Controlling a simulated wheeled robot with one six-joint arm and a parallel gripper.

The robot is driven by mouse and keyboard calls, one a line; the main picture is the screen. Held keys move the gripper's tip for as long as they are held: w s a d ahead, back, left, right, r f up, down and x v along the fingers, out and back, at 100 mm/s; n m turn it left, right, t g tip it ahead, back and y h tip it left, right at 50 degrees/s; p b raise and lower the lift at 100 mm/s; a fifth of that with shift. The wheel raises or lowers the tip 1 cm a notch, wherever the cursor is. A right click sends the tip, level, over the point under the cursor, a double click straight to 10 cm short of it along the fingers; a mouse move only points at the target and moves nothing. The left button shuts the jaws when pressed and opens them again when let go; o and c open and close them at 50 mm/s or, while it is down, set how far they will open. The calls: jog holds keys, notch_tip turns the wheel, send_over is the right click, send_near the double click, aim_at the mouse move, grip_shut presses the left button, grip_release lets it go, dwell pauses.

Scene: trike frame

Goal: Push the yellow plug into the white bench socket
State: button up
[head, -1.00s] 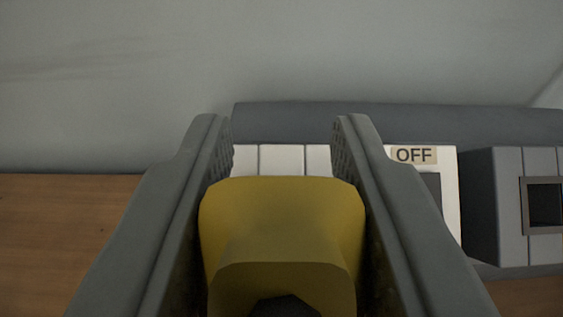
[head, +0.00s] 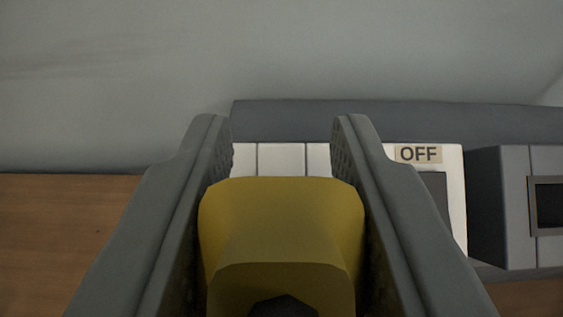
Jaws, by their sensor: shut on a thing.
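The yellow plug (head: 281,225) fills the lower middle of the head view, with a dark part at its near end. My gripper (head: 281,135) is shut on it, one grey finger on each side. The white bench socket (head: 281,158) is beyond the plug, and its white paneled face shows between and to the right of the fingers. An "OFF" label (head: 418,154) sits on its upper right, above a dark grey patch. The plug hides the lower middle of the socket. I cannot tell whether the plug touches it.
A grey unit (head: 515,205) with a dark framed opening stands right of the socket. A dark grey rail (head: 400,119) runs behind both, against a pale grey wall (head: 280,50). The wooden bench top (head: 60,225) is clear at left.

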aim_at(282, 188)
jog(key=shift+w+f, duration=1.3)
jog(key=shift+f, duration=0.25)
dwell(1.0)
jog(key=o, duration=1.1)
jog(key=shift+c, duration=0.2)
jog(key=shift+r, duration=0.1)
notch_tip(282, 188, up, 10)
